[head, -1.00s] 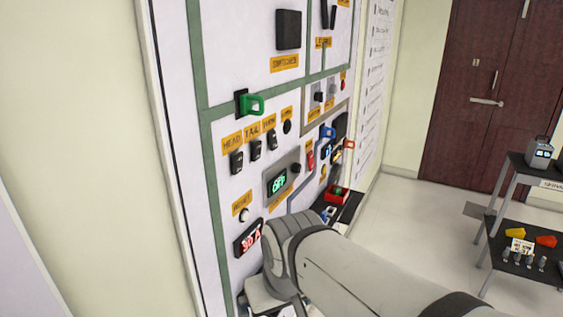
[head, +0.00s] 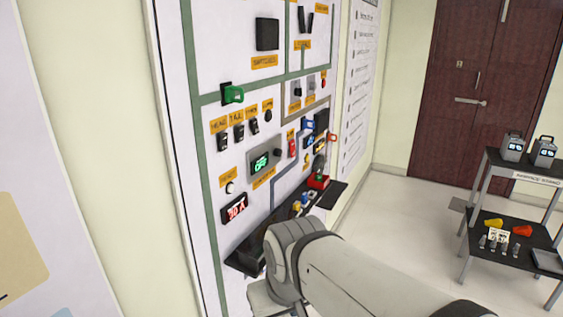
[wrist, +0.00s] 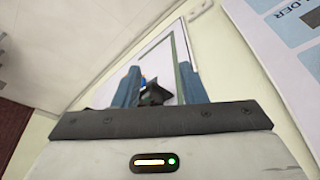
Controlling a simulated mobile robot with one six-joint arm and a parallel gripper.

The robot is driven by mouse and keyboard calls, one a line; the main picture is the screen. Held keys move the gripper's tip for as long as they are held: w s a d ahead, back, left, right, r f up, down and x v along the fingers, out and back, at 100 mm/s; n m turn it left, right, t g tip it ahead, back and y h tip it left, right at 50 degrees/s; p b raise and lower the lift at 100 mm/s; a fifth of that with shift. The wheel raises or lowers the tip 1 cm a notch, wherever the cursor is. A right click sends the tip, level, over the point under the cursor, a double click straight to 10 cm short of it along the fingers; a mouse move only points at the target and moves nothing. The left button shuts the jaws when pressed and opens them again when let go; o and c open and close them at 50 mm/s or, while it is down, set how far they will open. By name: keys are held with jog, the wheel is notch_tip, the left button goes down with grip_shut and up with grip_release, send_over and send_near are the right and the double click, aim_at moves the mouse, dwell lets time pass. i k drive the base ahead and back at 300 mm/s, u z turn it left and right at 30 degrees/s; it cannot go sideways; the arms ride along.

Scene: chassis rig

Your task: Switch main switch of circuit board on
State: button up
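The circuit board (head: 205,150) is a white panel with green lines on the wall in the head view. It carries a green handle (head: 233,94), a row of black rocker switches (head: 239,131), a red switch (head: 292,147) and a display with green characters (head: 261,162) that seem to read OFF. The label of the main switch is too small to read. My gripper is hidden behind my arm in the head view. In the wrist view my gripper (wrist: 159,82) has its two blue fingers apart. The board shows tilted and distant beyond them, with a dark shape between them.
A black ledge (head: 246,257) with small parts juts from the board's lower edge, close to my arm. A cart (head: 487,185) with devices and coloured parts stands at the right, before a brown door (head: 470,110).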

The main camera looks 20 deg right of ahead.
aim_at(291, 143)
jog(key=k, duration=0.75)
jog(key=z, duration=0.65)
jog(key=i, duration=2.05)
jog(key=u, duration=0.7)
